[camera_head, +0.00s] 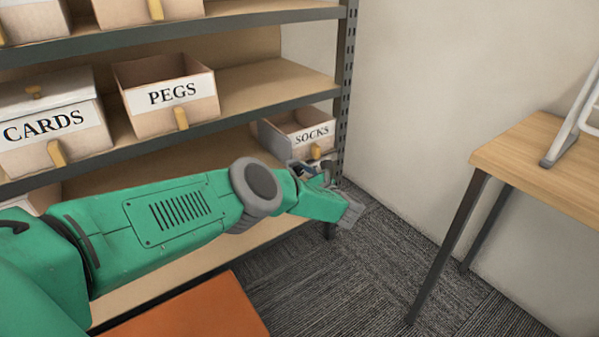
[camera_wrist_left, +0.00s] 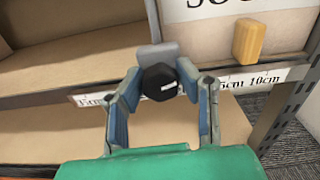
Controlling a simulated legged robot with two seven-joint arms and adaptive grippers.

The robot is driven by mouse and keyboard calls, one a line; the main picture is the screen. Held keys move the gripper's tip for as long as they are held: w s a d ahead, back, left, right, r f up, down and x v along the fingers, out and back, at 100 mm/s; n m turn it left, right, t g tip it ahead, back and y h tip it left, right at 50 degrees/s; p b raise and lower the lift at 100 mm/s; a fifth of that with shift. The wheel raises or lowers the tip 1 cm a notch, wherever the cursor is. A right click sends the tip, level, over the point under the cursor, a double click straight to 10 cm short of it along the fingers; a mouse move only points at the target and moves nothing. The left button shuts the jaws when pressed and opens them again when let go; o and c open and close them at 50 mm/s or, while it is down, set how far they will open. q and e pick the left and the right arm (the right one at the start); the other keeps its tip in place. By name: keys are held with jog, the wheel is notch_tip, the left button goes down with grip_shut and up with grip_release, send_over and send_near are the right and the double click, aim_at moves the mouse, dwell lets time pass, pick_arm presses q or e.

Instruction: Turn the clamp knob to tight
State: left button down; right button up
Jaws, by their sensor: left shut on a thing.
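The clamp knob (camera_wrist_left: 156,84) is a black, many-sided knob with a short white mark, seen in the left wrist view. The mark runs nearly level, slightly tilted. A grey clamp body (camera_wrist_left: 158,54) shows behind it at the shelf's front edge. My left gripper (camera_wrist_left: 158,88) is shut on the knob, with a finger on each side of it. In the head view my left gripper (camera_head: 318,172) is at the right end of the shelf, in front of the SOCKS box. The knob is too small or hidden to make out there. My right gripper is not in view.
The SOCKS box (camera_head: 280,134) sits on the shelf right behind the gripper. PEGS (camera_head: 150,108) and CARDS (camera_head: 80,155) boxes stand on the shelf above. A shelf upright (camera_head: 345,85) is close to the right. A wooden table (camera_head: 545,165) stands at right, with open carpet between.

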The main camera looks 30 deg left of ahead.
pick_arm(q)
jog(key=m, duration=0.5)
jog(key=shift+w+d+m, duration=0.15)
jog(key=shift+w+m, duration=0.05)
jog(key=shift+m, duration=0.1)
jog(key=m, duration=0.9)
jog(key=shift+w+d+m, duration=0.1)
jog(key=shift+w+m, duration=0.05)
jog(key=shift+m, duration=0.25)
jog(key=shift+f+m, duration=0.2)
jog(key=shift+m, duration=1.7)
jog(key=shift+d+f, duration=0.1)
jog(key=c, duration=1.2)
grip_release()
